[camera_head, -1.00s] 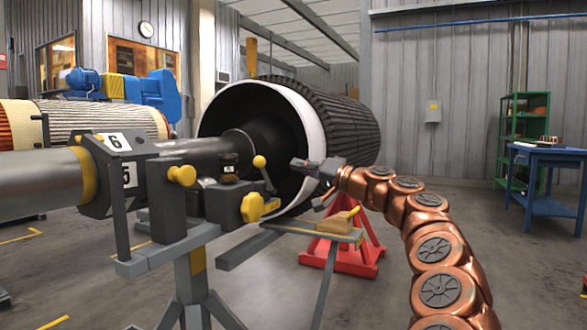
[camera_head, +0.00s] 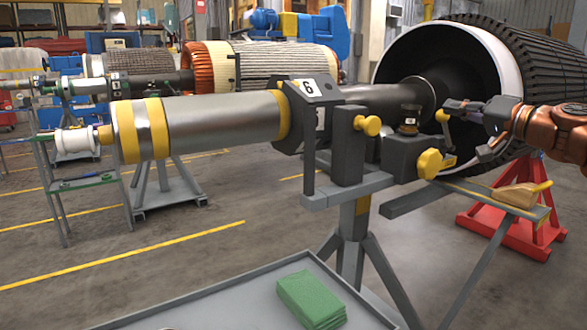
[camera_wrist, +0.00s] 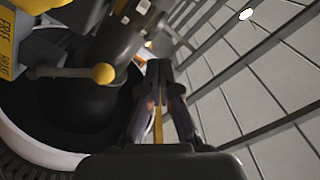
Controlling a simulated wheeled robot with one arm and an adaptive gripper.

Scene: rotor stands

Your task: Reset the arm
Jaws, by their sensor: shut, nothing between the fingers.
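My copper-coloured arm comes in from the right edge in the head view. My gripper (camera_head: 453,104) is shut and empty, in front of the open end of the big rotor housing (camera_head: 476,50). It is close to a small lever with a yellow ball knob (camera_head: 442,115); I cannot tell from the head view whether they touch. In the wrist view my gripper (camera_wrist: 160,66) points up the picture, with the yellow ball knob (camera_wrist: 103,73) to its left and a gap between them.
A stand with yellow knobs (camera_head: 430,163) carries a long grey shaft (camera_head: 215,120). A small side table (camera_head: 490,195) holds a tan brush (camera_head: 518,196). A grey tray (camera_head: 240,308) with a green cloth (camera_head: 311,299) is at the front. Open floor lies at left.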

